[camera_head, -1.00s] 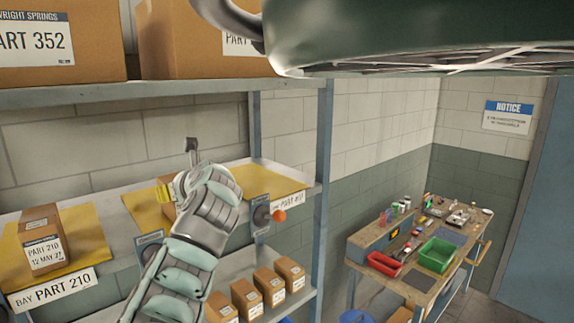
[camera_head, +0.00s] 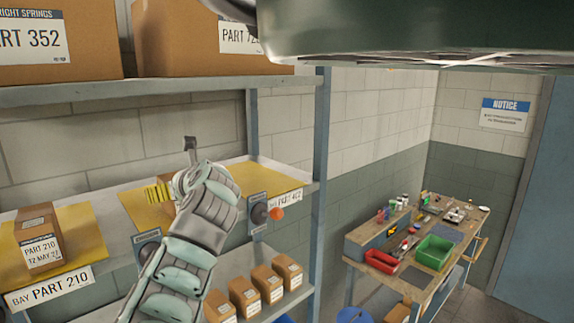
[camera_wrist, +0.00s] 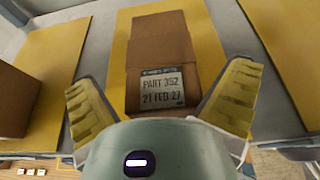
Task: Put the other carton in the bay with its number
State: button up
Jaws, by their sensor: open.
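In the wrist view a brown carton (camera_wrist: 157,45) marked PART 352, 21 FEB 27 lies on a yellow mat (camera_wrist: 205,30). My gripper (camera_wrist: 160,85) is open, with its yellow-padded fingers on either side of this carton's near part. Gaps show between fingers and carton. In the head view my gripper (camera_head: 160,192) is over the middle of the shelf, and my arm hides most of that carton. Another carton (camera_head: 39,238), marked PART 210, 12 MAY 27, stands on the left mat in the bay labelled PART 210 (camera_head: 50,289).
A right-hand bay mat (camera_head: 258,180) looks empty; its label (camera_head: 285,200) is partly hidden. Large boxes (camera_head: 60,45) stand on the shelf above. Several small cartons (camera_head: 245,296) stand below. An orange-tipped knob (camera_head: 276,213) sticks out at the shelf front. A workbench (camera_head: 405,275) stands right.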

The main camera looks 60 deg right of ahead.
jog(key=v, duration=1.2)
dwell(0.6)
